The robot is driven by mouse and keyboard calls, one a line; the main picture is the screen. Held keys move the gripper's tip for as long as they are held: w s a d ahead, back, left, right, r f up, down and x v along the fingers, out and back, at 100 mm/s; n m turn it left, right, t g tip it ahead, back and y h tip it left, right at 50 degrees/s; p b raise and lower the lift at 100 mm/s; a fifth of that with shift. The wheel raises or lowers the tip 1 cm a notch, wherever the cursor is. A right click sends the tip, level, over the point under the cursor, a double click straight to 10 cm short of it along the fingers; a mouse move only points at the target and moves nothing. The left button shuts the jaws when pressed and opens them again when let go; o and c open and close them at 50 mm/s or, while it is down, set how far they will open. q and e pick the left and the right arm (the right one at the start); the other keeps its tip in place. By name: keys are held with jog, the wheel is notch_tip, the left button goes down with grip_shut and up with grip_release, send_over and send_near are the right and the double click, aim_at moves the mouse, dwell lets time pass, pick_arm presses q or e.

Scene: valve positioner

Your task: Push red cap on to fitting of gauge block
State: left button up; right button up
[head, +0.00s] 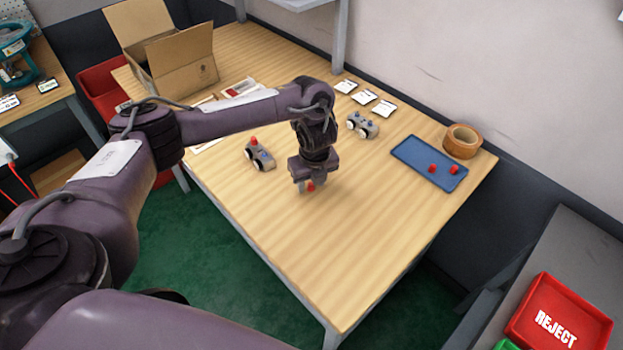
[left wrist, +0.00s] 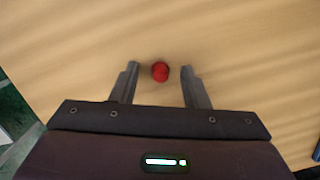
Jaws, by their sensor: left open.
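A red cap (left wrist: 160,72) lies on the wooden table between the two open fingers of my left gripper (left wrist: 158,84), apart from both. In the head view the red cap (head: 310,187) shows just below the left gripper (head: 308,186). A gauge block (head: 260,156) with a red cap on top and dark-faced round gauges stands to the left of the gripper. A second gauge block (head: 363,125) with blue fittings stands farther back to the right. I cannot tell at this size whether it has a bare fitting. My right gripper is not in view.
White cards (head: 366,97) lie along the back. A cardboard box (head: 180,65) stands far left. The front of the table is clear. A red reject bin (head: 556,318) is lower right.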

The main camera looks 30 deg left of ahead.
pick_arm(q)
jog(key=c, duration=0.8)
grip_shut()
